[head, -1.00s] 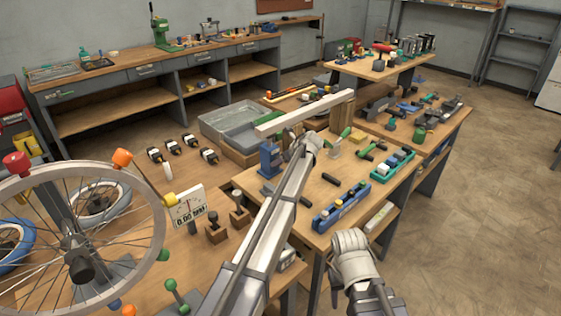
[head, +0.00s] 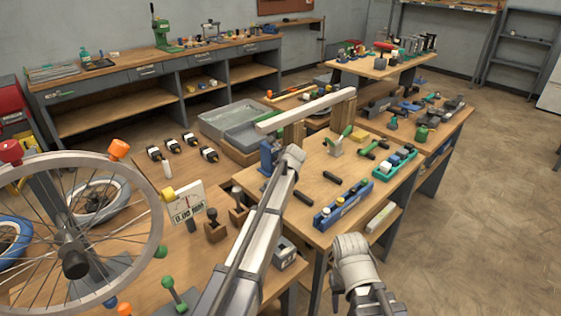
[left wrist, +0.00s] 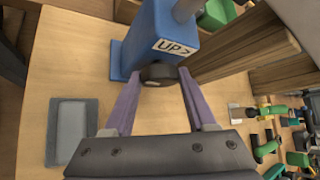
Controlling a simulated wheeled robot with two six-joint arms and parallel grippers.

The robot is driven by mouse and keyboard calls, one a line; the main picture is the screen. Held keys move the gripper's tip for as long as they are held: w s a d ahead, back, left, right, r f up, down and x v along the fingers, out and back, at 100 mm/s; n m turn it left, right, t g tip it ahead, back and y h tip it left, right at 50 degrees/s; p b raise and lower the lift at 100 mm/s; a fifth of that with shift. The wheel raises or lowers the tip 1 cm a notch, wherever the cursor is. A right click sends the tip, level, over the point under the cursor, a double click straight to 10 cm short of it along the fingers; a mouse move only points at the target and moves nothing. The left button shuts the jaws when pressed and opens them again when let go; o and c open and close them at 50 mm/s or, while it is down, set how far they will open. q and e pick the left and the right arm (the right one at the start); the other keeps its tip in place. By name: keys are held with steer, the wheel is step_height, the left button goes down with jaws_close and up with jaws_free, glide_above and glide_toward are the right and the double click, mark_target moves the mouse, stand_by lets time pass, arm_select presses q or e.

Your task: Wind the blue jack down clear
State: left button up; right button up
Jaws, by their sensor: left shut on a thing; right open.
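The blue jack (head: 267,158) stands on the near wooden table under the left end of a pale bar (head: 303,110). In the left wrist view the jack body (left wrist: 147,22) carries an "UP >" label, a grey post above and a black round knob (left wrist: 158,73). My left gripper (left wrist: 157,80) has its two purple fingers shut on that knob. In the head view my left arm's end hides part of the jack, and its fingers are hidden. I cannot tell whether the post touches the bar. My right gripper (head: 352,245) is apart from the jack, low at the table's front edge; its fingers barely show.
Wooden blocks (head: 295,135) stand under the bar beside the jack. A spoked wheel (head: 60,235) stands at the left. The floor at right is clear.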

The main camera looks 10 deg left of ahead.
stand_by(0.5)
arm_select(q)
steer(key=o, duration=1.4)
steer(key=shift+c, duration=0.2)
steer(key=p+v, duration=0.4)
steer(key=v, duration=0.4)
steer(key=shift+a+f, duration=0.1)
steer(key=shift+f, duration=0.05)
